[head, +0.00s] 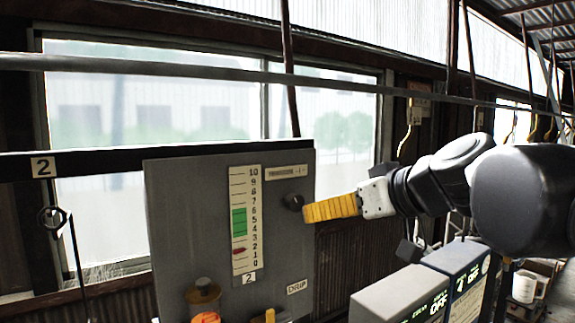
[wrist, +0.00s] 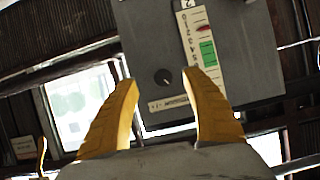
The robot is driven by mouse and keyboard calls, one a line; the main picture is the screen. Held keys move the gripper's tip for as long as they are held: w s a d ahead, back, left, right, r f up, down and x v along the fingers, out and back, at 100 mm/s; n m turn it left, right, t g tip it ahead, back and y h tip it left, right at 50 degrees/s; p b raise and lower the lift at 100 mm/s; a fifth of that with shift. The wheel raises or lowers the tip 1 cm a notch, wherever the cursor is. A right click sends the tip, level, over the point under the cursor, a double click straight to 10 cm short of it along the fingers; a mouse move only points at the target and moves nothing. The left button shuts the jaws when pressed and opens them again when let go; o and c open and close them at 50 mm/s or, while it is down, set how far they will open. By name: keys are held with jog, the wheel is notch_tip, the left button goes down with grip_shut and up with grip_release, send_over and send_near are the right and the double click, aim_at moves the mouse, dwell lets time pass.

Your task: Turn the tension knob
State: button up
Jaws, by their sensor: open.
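The tension knob (head: 293,201) is a small dark round knob on the grey panel (head: 190,240), right of the scale and below a label plate. In the wrist view the knob (wrist: 162,77) shows between the fingertips, on the panel beyond them. The scale (head: 245,220) runs from 0 to 10, with a green band around 4 to 6 and a red pointer near 2. My gripper (head: 306,210) has yellow fingers and reaches in from the right, its tips close to the knob. In the wrist view my gripper (wrist: 163,82) is open and empty. I cannot tell whether it touches the knob.
Below the scale are an orange-and-brown knob (head: 203,294) and a DRIP label (head: 297,286). Control boxes (head: 405,294) stand at the lower right, with a white mug (head: 524,287) beyond. A rail (head: 200,69) crosses above the panel.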

aim_at(298, 202)
jog(key=w+a, duration=0.2)
jog(key=w, duration=0.1)
jog(key=w+a+p, duration=0.1)
jog(key=w+a, duration=0.1)
jog(key=w, duration=0.1)
jog(key=w+a+f+p, duration=0.1)
jog(key=w+a, duration=0.1)
jog(key=w, duration=0.1)
jog(key=shift+a+f, duration=0.1)
jog(key=shift+a, duration=0.05)
jog(key=c, duration=1.2)
